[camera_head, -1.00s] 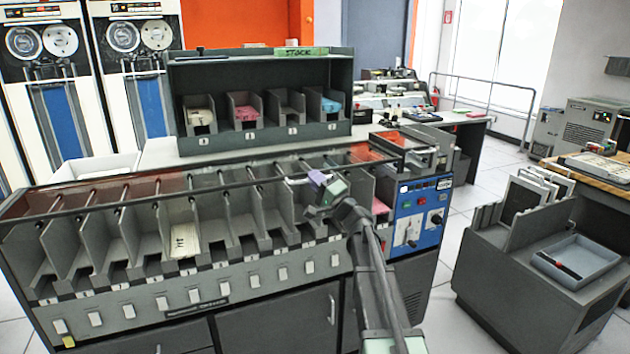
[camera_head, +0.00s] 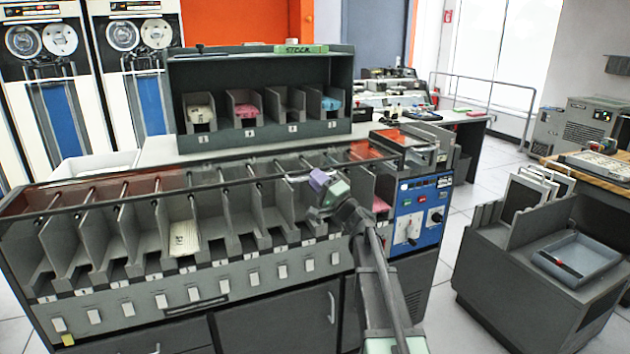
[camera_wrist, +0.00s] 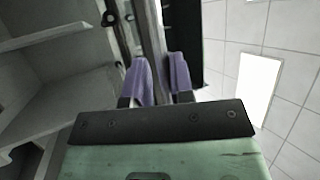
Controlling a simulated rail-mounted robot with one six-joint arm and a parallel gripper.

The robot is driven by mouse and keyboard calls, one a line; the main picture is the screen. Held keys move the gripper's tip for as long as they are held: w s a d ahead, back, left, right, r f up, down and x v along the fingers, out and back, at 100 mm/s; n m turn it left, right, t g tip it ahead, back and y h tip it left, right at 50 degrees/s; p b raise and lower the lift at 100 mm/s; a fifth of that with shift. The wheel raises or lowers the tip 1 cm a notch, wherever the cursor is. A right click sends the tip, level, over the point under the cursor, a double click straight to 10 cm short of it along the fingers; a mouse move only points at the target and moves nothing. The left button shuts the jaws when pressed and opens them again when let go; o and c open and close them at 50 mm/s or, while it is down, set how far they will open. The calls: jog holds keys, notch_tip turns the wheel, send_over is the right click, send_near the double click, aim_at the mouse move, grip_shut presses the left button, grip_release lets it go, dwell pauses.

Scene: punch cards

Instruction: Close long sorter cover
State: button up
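The long sorter cover (camera_head: 225,186) is a see-through panel with a dark front edge and stands above the row of card pockets. Its light handle (camera_head: 296,179) is on the front edge, right of the middle. My gripper (camera_head: 318,180), with purple fingers, is at the front edge, close to the handle's right end. In the wrist view, the two purple fingers of my gripper (camera_wrist: 160,75) stand apart with a grey bar (camera_wrist: 152,40) between them. Whether they press on the bar cannot be told.
A blue control panel (camera_head: 421,210) is at the sorter's right end. A card (camera_head: 184,238) stands in one pocket. A dark shelf unit (camera_head: 262,75) stands behind the sorter. A grey cart (camera_head: 520,270) with a tray is on the right, with open floor between.

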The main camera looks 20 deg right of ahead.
jog(key=b+v, duration=0.4)
jog(key=v, duration=0.6)
